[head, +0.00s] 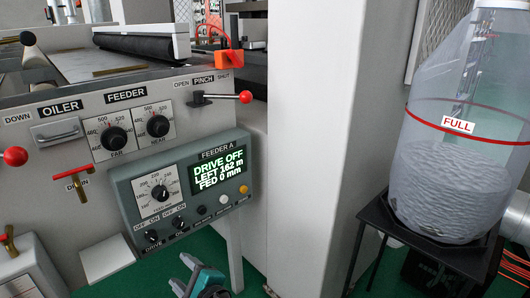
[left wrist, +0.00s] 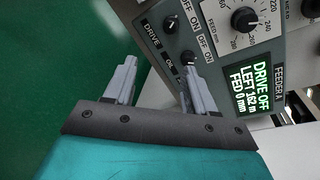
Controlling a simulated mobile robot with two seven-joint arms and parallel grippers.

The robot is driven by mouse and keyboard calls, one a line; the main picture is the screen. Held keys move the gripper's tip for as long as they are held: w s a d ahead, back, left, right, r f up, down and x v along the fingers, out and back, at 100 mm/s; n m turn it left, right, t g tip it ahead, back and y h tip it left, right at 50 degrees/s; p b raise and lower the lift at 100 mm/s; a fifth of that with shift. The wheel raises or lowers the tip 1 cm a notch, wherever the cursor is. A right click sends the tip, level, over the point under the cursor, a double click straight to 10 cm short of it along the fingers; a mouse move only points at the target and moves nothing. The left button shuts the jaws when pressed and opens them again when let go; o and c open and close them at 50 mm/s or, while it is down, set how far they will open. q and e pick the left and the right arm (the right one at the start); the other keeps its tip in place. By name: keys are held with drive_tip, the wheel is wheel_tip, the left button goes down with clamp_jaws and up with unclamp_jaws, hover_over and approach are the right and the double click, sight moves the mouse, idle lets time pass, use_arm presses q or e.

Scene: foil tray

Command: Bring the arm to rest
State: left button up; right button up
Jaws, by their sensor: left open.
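My left gripper (head: 184,273) shows at the bottom of the head view, just below the lower edge of the grey-green FEEDER A control box (head: 128,204). It is open, with nothing between its fingers. In the left wrist view the two grey fingers of the left gripper (left wrist: 160,68) stand apart. One finger overlaps the box edge by the OIL switch (left wrist: 188,57) in the picture; I cannot tell whether it touches. The display (head: 218,172) reads DRIVE OFF, LEFT 162 m, FED 0 mm. My right gripper is in neither view.
The machine front above carries the FAR dial (head: 115,138), NEAR dial (head: 158,125) and the red-knobbed PINCH lever (head: 245,97). A white column (head: 305,130) stands to the right. Beyond it a clear bin marked FULL (head: 440,170) sits on a black stand (head: 385,215). Green floor lies below.

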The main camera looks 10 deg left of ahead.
use_arm(q)
drive_tip(key=s+d+f+n+h, duration=0.8)
drive_tip(key=s+f+n+h, duration=0.1)
drive_tip(key=s+h, duration=0.4)
drive_tip(key=s+a+r+n+t+h+p, duration=0.1)
drive_tip(key=s+r+n+p, duration=0.3)
drive_tip(key=r+p, duration=1)
drive_tip(key=shift+s+a+r, duration=0.15)
drive_tip(key=shift+a, duration=0.25)
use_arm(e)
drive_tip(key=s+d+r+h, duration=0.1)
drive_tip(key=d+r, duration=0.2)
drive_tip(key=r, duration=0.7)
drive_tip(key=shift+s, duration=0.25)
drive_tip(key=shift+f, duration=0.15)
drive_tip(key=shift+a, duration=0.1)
